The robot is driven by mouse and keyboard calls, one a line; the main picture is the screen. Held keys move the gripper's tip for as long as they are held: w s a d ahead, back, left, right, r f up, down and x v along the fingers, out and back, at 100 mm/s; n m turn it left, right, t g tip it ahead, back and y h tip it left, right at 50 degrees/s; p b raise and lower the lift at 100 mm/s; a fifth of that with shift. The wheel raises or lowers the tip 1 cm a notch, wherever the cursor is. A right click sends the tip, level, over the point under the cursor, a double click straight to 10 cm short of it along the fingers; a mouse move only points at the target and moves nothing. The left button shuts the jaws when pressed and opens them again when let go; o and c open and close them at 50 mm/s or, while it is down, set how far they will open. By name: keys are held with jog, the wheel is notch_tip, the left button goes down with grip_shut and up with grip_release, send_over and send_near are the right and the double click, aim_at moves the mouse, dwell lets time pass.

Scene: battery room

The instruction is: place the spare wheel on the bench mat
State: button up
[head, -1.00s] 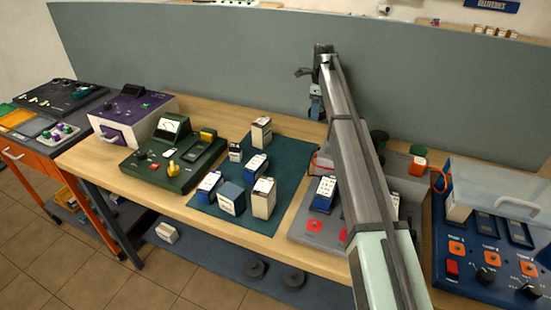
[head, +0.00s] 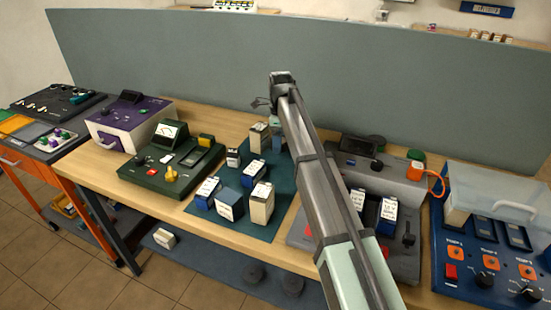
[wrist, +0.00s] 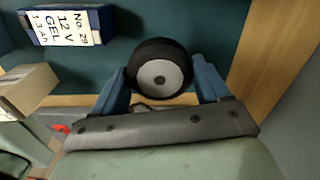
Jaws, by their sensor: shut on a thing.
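The spare wheel (wrist: 160,72), a black tyre with a pale grey hub, is held between the two blue fingers of my gripper (wrist: 163,86) in the wrist view. Behind it in that view lies the dark green bench mat (wrist: 215,22); I cannot tell the gap between wheel and mat. The wheel is hidden there.
Several boxed batteries stand on the mat, including a blue one (wrist: 65,25) left of the wheel. A dark green meter unit (head: 172,160) stands left of the mat. A grey charger unit (head: 385,175) stands to the right. A tall grey panel (head: 200,70) closes the back.

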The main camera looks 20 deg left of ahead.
aim_at(280, 162)
jog(key=shift+f, duration=3.25)
jog(key=o, duration=1.2)
jog(key=shift+f, duration=0.15)
notch_tip(280, 162, up, 12)
jog(key=shift+r, duration=0.2)
